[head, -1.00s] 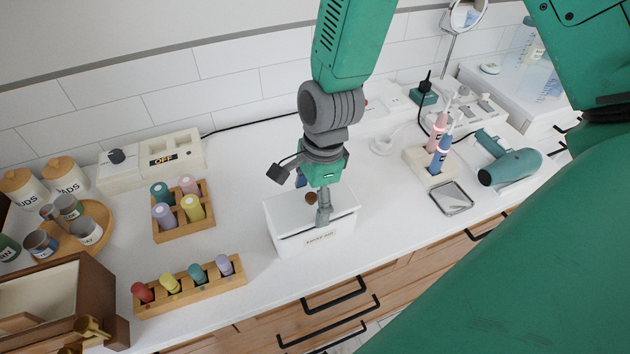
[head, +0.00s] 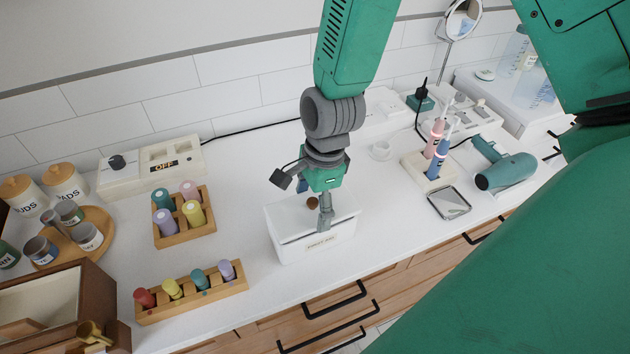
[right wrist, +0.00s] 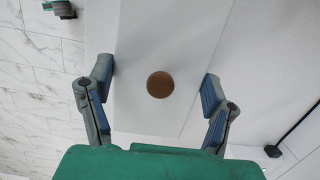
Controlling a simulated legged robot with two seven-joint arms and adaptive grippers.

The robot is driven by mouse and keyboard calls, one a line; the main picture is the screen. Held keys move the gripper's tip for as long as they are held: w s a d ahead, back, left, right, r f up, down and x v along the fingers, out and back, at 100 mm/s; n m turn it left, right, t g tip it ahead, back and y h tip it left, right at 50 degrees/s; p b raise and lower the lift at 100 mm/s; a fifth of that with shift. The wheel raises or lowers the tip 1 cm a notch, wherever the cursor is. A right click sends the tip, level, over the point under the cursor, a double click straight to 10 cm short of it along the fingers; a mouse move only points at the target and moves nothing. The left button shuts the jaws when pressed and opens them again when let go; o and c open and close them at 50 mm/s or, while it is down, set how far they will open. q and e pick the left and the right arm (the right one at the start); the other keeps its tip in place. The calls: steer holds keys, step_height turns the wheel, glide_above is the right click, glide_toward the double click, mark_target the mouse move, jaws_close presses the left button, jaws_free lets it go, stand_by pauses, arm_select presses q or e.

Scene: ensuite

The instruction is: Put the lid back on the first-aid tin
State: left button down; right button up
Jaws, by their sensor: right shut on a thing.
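My right gripper (head: 313,200) points down over the tin and is shut on the lid, one finger at the front edge and one at the back. In the right wrist view the lid (right wrist: 160,40) lies between the fingers, with the brown knob (right wrist: 160,85) midway between them. My left gripper is not in view.
Left of the tin are two wooden racks of coloured bottles (head: 184,215) (head: 192,291). A wooden box (head: 95,290) and a round tray of cups (head: 95,251) stand farther left. Right are a toothbrush stand (head: 425,172), a metal dish (head: 449,202) and a hair dryer (head: 508,172).

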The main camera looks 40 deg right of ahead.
steer(key=shift+a, duration=0.1)
steer(key=shift+d+f, duration=0.1)
steer(key=shift+d, duration=0.7)
steer(key=shift+a, duration=0.55)
steer(key=shift+a+r+p, duration=0.2)
steer(key=shift+a+p, duration=0.2)
steer(key=shift+a, duration=0.6)
steer(key=shift+d+f, duration=0.15)
steer(key=shift+d, duration=0.65)
steer(key=shift+a, duration=0.8)
steer(key=shift+d+f, duration=0.15)
steer(key=shift+d, duration=0.15)
steer(key=shift+d+f, duration=0.3)
steer(key=shift+d, duration=0.3)
steer(key=shift+a+r, duration=0.1)
steer(key=shift+a, duration=0.5)
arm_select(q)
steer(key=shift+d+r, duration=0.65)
arm_select(e)
steer(key=shift+d+f, duration=0.3)
steer(key=shift+d, duration=0.3)
